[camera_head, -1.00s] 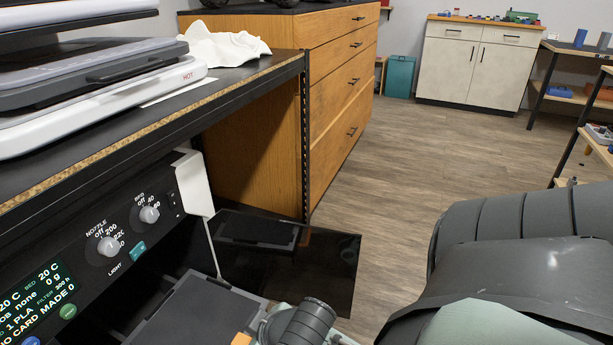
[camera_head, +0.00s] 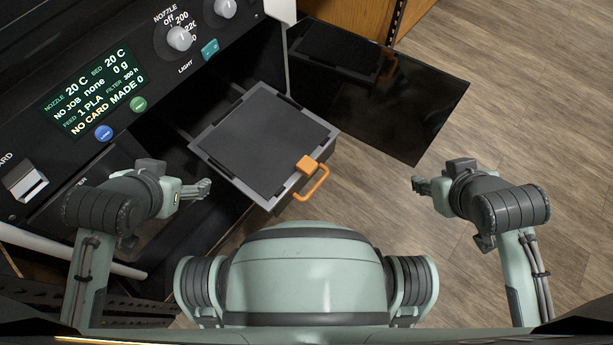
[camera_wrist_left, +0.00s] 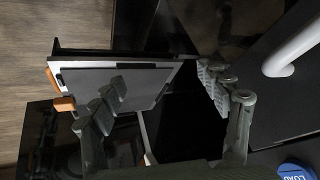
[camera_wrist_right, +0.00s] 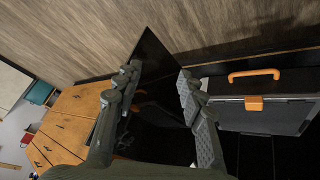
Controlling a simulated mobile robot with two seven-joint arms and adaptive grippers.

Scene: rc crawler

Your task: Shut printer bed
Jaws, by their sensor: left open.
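The printer bed (camera_head: 263,137) is a dark flat plate in a grey frame, slid out of the printer's front opening. An orange handle (camera_head: 313,183) sits at its near right corner. The bed also shows in the left wrist view (camera_wrist_left: 139,82) and in the right wrist view (camera_wrist_right: 270,115). My left gripper (camera_head: 205,189) is open and empty, just left of the bed's near edge and apart from it. My right gripper (camera_head: 418,185) is open and empty, well to the right of the handle over the floor.
A door panel (camera_head: 392,105), dark and glossy, stands open to the right of the bed. A wooden drawer cabinet (camera_head: 356,20) is behind. Wood floor (camera_head: 500,100) on the right is clear.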

